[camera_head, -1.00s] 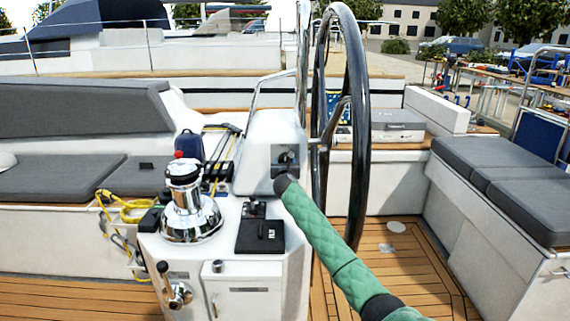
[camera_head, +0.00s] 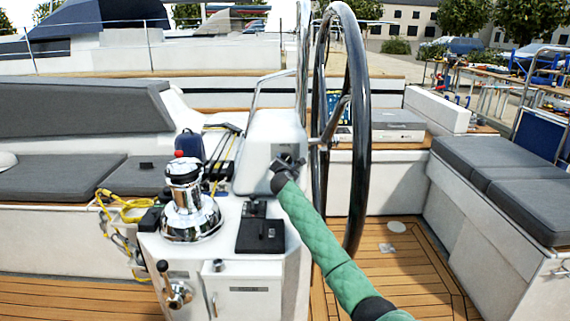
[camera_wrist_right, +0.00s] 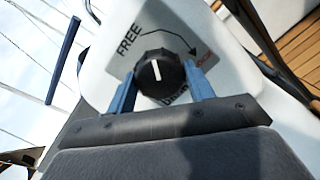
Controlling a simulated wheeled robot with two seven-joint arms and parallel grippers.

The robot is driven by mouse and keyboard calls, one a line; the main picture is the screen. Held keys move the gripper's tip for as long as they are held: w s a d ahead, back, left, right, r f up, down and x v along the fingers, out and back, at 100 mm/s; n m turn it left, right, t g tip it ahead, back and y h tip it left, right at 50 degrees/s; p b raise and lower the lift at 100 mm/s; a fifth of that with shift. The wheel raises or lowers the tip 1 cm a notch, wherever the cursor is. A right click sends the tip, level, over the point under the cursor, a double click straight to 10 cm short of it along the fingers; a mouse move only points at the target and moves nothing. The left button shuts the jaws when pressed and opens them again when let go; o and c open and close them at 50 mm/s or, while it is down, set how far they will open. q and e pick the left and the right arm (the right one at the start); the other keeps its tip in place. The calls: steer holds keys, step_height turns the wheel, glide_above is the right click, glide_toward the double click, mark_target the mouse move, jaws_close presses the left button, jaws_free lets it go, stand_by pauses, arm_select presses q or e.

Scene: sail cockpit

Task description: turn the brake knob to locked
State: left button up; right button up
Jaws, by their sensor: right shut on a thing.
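The brake knob (camera_wrist_right: 158,72) is black and round with a white pointer line. It sits on a grey label plate (camera_wrist_right: 165,35) marked FREE at upper left, with red lettering at right and a curved arrow between. The pointer stands nearly upright in the right wrist view, between the two markings. My right gripper (camera_wrist_right: 160,82) has its blue fingers on both sides of the knob and is shut on it. In the head view my right gripper (camera_head: 290,163) is at the front of the white steering pedestal (camera_head: 268,135) and hides the knob there. My left gripper is not in view.
The large black steering wheel (camera_head: 357,130) stands just right of the pedestal. A chrome winch (camera_head: 190,215) and a black control box (camera_head: 261,236) are on the white console to the left. Grey seat cushions (camera_head: 500,175) lie at right. The teak floor (camera_head: 400,270) is clear.

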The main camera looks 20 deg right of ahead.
arm_select(q)
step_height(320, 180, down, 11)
steer(key=b, duration=0.2)
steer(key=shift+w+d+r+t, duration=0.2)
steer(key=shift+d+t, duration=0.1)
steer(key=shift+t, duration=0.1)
arm_select(e)
steer(key=m+g, duration=0.1)
steer(key=m, duration=1.5)
steer(key=shift+m, duration=0.4)
steer(key=shift+f, duration=0.1)
steer(key=o, duration=1)
steer(key=shift+c, duration=0.2)
steer(key=shift+s, duration=0.1)
